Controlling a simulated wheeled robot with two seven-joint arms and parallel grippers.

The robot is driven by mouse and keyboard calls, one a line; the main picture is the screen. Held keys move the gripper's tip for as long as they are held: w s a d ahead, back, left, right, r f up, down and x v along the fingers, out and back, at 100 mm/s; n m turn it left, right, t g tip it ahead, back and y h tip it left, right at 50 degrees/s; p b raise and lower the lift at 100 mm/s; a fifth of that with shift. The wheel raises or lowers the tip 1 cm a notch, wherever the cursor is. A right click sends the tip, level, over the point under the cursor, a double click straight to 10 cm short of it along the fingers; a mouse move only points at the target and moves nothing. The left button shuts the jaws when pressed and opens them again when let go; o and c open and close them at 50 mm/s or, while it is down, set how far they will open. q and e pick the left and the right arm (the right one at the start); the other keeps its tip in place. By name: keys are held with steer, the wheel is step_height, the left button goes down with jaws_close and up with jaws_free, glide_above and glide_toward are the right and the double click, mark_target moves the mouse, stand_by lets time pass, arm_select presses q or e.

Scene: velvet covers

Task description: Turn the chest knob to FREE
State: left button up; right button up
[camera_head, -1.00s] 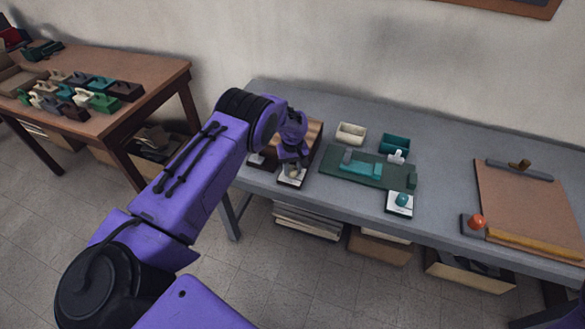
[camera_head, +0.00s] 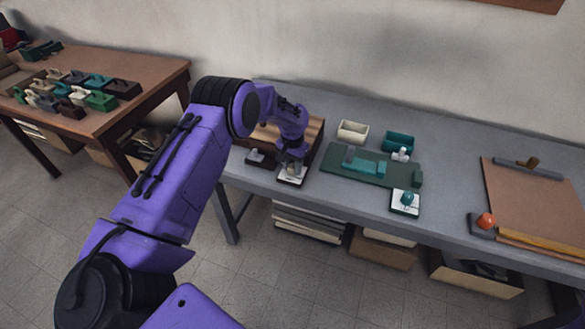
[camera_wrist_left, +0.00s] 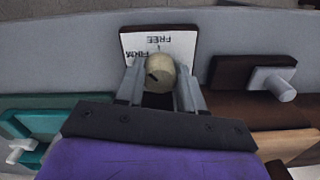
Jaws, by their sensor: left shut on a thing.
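The chest knob (camera_wrist_left: 160,72) is a pale, roundish knob with a short dark mark on its face. It stands in front of a white label plate (camera_wrist_left: 180,48) that reads FREE and FIRM, upside down in the left wrist view. My left gripper (camera_wrist_left: 160,90) is shut on the knob, one grey finger on each side. In the head view my left gripper (camera_head: 291,168) is at the small white plate at the front of the wooden chest (camera_head: 314,130), and hides most of the knob. I cannot tell exactly which word the mark points to. My right gripper is not in view.
A dark block with a grey handle (camera_wrist_left: 272,82) is beside the knob.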

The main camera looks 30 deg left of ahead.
mark_target(292, 166)
arm_select(q)
steer(key=m+b, duration=0.1)
steer(key=m, duration=0.3)
steer(key=shift+m, duration=0.3)
steer(key=shift+m+b, duration=0.45)
steer(key=shift+m, duration=1.55)
steer(key=o, duration=1)
steer(key=shift+o, duration=0.2)
steer(key=shift+r, duration=0.1)
step_height(292, 166, up, 10)
steer(key=b, duration=0.1)
steer(key=shift+r+b, duration=0.15)
steer(key=shift+b, duration=0.2)
